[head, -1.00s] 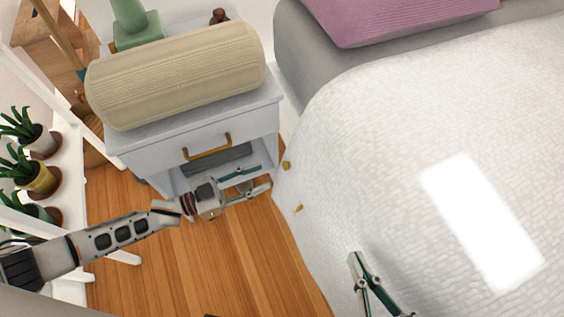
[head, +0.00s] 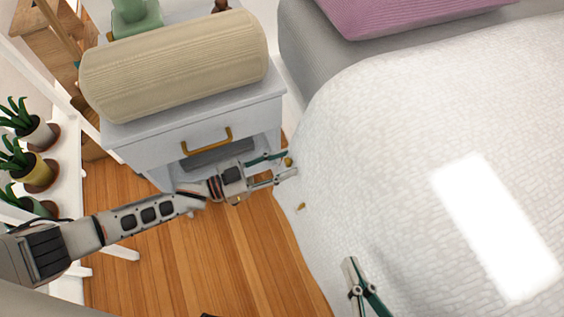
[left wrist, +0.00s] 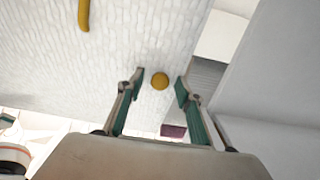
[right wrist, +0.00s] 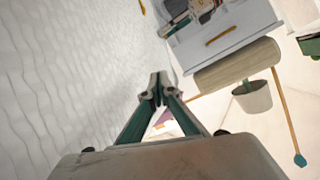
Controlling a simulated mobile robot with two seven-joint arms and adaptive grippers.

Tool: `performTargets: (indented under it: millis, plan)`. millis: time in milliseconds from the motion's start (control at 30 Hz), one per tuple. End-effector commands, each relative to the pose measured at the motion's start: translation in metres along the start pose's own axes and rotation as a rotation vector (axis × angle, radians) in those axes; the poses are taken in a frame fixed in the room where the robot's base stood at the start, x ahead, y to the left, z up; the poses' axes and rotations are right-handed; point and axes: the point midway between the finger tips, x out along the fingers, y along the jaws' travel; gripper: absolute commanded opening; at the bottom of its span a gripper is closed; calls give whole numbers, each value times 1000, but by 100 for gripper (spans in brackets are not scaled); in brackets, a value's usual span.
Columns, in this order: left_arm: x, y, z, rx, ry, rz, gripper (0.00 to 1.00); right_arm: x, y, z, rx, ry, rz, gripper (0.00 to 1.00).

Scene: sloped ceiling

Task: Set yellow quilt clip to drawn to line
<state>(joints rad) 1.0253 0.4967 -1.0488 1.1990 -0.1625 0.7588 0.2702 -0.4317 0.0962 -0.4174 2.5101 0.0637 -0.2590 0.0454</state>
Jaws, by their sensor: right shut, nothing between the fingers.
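Two small yellow pieces are on the side of the white quilt (head: 400,130). The upper one, a round yellow knob (left wrist: 160,81), lies between and beyond my left fingertips; it also shows at the quilt's edge in the head view (head: 288,161). The lower one, a curved yellow piece (head: 301,206), also shows at the top of the left wrist view (left wrist: 83,14). I cannot tell which is the clip. My left gripper (head: 281,165) is open and close to the knob; contact is unclear. My right gripper (right wrist: 158,76) is shut and empty beside the quilt.
A pale nightstand (head: 160,150) with a brass handle (head: 206,142) stands close beside my left gripper. A beige bolster (head: 175,65) lies on it. Potted plants (head: 35,170) line the left. The wooden floor (head: 220,260) is clear between nightstand and bed.

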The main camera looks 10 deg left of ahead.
Motion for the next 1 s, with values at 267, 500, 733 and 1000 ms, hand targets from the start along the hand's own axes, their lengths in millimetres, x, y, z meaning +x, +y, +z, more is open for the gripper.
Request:
performTargets:
  millis: [267,500,733,1000]
  plan:
    - [0,0,0,0,0,0,0,0,0,0,1,1,0,0]
    - [1,13,-3,0,3,1,0,0,0,-8,-21,11,0,0]
    - [1,56,-4,2,5,2,0,-1,14,-19,-141,4,27,0]
    - [0,76,-1,1,1,1,0,-4,25,-16,-209,-19,38,0]
